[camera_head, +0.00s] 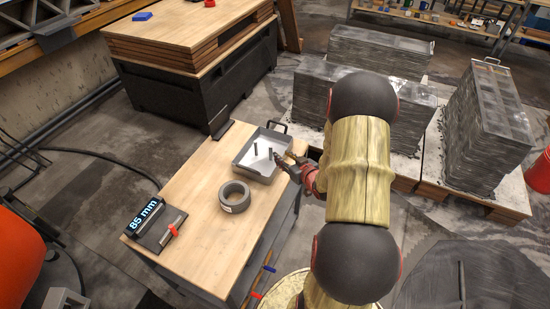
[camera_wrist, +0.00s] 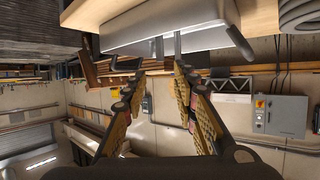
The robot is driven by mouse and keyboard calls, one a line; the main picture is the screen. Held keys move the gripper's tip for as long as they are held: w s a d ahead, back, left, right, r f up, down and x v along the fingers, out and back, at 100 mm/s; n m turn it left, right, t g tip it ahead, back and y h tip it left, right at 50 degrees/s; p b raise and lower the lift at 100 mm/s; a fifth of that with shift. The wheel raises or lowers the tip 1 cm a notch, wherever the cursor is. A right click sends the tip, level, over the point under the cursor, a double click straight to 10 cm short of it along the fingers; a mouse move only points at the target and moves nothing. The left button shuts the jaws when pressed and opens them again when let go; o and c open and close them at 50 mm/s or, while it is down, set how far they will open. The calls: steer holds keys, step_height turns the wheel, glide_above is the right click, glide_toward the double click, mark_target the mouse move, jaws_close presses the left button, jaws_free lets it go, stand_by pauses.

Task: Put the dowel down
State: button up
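A grey metal tray (camera_head: 246,166) stands at the far right corner of the wooden table; its wall shows at the top of the wrist view (camera_wrist: 130,38). Two small grey dowels stand upright in it: a left one (camera_head: 255,148) and a right one (camera_head: 270,153). In the wrist view, which looks upside down, two dowel ends (camera_wrist: 159,47) (camera_wrist: 177,45) stick out past the tray's rim. My gripper (camera_head: 283,160) is at the tray's right side. In the wrist view my gripper (camera_wrist: 160,75) has its fingers apart, with nothing seen clamped between them. One fingertip appears close to a dowel; contact is unclear.
A grey ring (camera_head: 235,196) lies on the table (camera_head: 195,235) in front of the tray. A display reading 85 mm (camera_head: 146,215) sits at the left edge. Concrete blocks (camera_head: 365,95) stand on pallets behind my arm. The table's middle left is clear.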

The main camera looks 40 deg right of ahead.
steer(key=w+a+r+n+g, duration=0.1)
steer(key=a+r+g, duration=0.1)
steer(key=a+r, duration=0.55)
steer(key=w+a+r+g, duration=0.15)
steer(key=a+r, duration=0.25)
steer(key=r, duration=0.7)
steer(key=s+a+r+n+g+y, duration=0.1)
steer(key=s+a+r, duration=0.3)
steer(key=s+a, duration=0.7)
steer(key=s+a+r+g+y, duration=0.2)
steer(key=s+a+r, duration=0.3)
steer(key=s+a, duration=0.6)
steer(key=shift+s+a+n+g, duration=0.3)
steer(key=shift+a+n+g, duration=0.1)
steer(key=shift+g, duration=0.05)
steer(key=shift+r, duration=0.1)
